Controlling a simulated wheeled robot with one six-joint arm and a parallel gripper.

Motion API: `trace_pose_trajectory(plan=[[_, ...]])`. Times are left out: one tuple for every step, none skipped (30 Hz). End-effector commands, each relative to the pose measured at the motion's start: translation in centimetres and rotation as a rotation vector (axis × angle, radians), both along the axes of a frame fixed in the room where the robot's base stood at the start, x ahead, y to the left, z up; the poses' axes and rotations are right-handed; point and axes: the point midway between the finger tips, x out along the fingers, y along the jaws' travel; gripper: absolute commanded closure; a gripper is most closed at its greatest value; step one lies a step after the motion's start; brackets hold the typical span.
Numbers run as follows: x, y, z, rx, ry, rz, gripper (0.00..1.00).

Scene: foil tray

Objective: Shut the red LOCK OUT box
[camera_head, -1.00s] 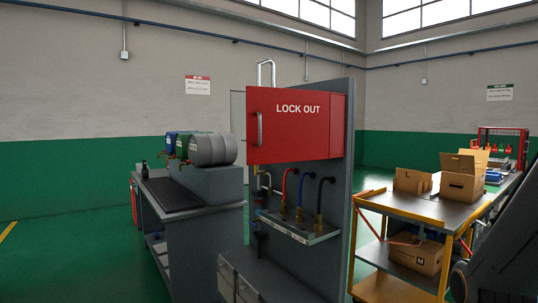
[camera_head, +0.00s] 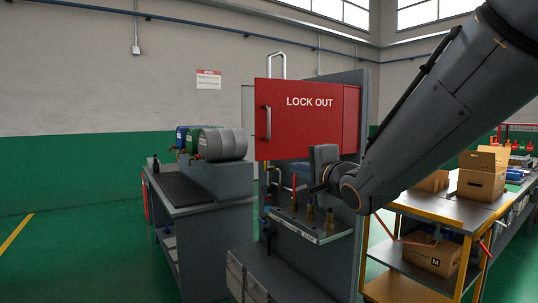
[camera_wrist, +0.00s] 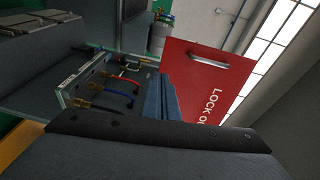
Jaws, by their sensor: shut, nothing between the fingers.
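The red LOCK OUT box (camera_head: 297,125) is mounted on a grey upright panel (camera_head: 366,95). Its red front, with white lettering, has a metal handle (camera_head: 268,124) near its left edge; a narrower red face shows at right. The front and handle also show in the wrist view (camera_wrist: 209,57). I cannot tell how far the door stands open; the inside is hidden. My gripper (camera_wrist: 168,88) is shut and empty, its fingers toward the red front's lower part. In the head view it overlaps the box's lower right; contact is unclear.
Hoses and brass fittings on a small shelf (camera_head: 317,232) are just below the box, close to my gripper. A yellow-edged cart (camera_head: 440,212) with cardboard boxes (camera_head: 483,177) stands at right. A bench with drums (camera_head: 222,145) stands at left.

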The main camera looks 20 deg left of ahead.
Motion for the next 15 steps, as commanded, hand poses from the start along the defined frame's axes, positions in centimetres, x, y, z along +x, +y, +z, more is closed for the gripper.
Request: trace_pose_trajectory(plan=[[-0.3,1.1,1.0,0.043,-0.004,0.022,1.00],[-0.5,1.5,1.4,0.063,-0.005,0.032,1.00],[-0.5,1.9,1.9,0.083,-0.006,0.041,1.00],[-0.5,2.1,2.1,0.092,-0.006,0.046,1.00],[-0.5,2.3,2.2,0.100,-0.005,0.049,1.00],[-0.3,2.5,2.3,0.104,-0.004,0.051,1.00],[-0.2,2.7,2.3,0.105,-0.004,0.051,1.00],[0.0,2.9,2.4,0.106,-0.004,0.051,1.00],[0.4,3.2,2.3,0.105,-0.003,0.050,1.00],[0.7,3.4,2.3,0.104,-0.003,0.050,1.00],[1.1,3.7,2.3,0.104,-0.003,0.050,1.00],[1.6,4.1,2.3,0.103,-0.003,0.050,1.00],[2.0,4.4,2.3,0.103,-0.003,0.050,1.00],[2.4,4.8,2.3,0.103,-0.002,0.050,1.00],[2.9,5.2,2.3,0.103,-0.002,0.050,1.00]])
